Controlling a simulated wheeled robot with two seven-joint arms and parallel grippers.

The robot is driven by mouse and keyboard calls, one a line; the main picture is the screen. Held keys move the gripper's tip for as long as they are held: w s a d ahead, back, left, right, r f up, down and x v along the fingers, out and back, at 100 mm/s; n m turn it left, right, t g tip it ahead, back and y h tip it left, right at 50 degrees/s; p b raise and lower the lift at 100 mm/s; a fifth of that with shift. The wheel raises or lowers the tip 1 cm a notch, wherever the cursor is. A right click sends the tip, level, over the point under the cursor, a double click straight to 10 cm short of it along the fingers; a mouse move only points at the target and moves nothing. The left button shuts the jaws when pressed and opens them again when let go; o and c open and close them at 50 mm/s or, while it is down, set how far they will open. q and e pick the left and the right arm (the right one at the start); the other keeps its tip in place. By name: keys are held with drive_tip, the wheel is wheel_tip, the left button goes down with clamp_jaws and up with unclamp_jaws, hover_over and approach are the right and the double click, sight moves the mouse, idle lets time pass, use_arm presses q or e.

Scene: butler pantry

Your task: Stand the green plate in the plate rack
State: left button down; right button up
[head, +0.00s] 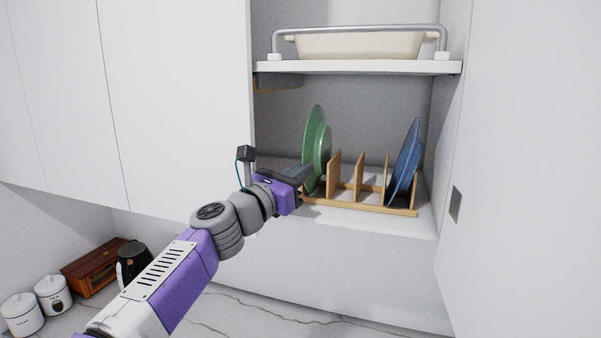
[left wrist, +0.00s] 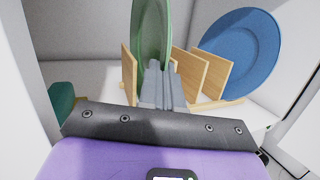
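The green plate (head: 313,150) stands nearly upright at the left end of the wooden plate rack (head: 360,207). In the left wrist view the green plate (left wrist: 152,30) rises behind my finger tips, with wooden dividers to either side. My left gripper (head: 307,172) reaches the plate's lower near edge. Its fingers (left wrist: 158,82) are close together and appear closed on that edge. Whether the plate's bottom rests on the rack is hidden. My right gripper is in neither view.
A blue plate (head: 406,160) leans at the rack's right end, with empty slots between dividers. A shelf (head: 360,67) with a cream dish (head: 358,45) hangs above. Cabinet walls stand close on both sides. Canisters (head: 53,295) and a wooden box (head: 95,268) are at lower left.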

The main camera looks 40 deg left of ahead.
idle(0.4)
use_arm(q)
drive_tip(key=c, duration=1.2)
unclamp_jaws()
drive_tip(key=shift+c, duration=0.2)
drive_tip(key=shift+f, duration=0.1)
drive_tip(key=b+v, duration=0.1)
drive_tip(key=v, duration=0.6)
drive_tip(key=shift+s, duration=0.35)
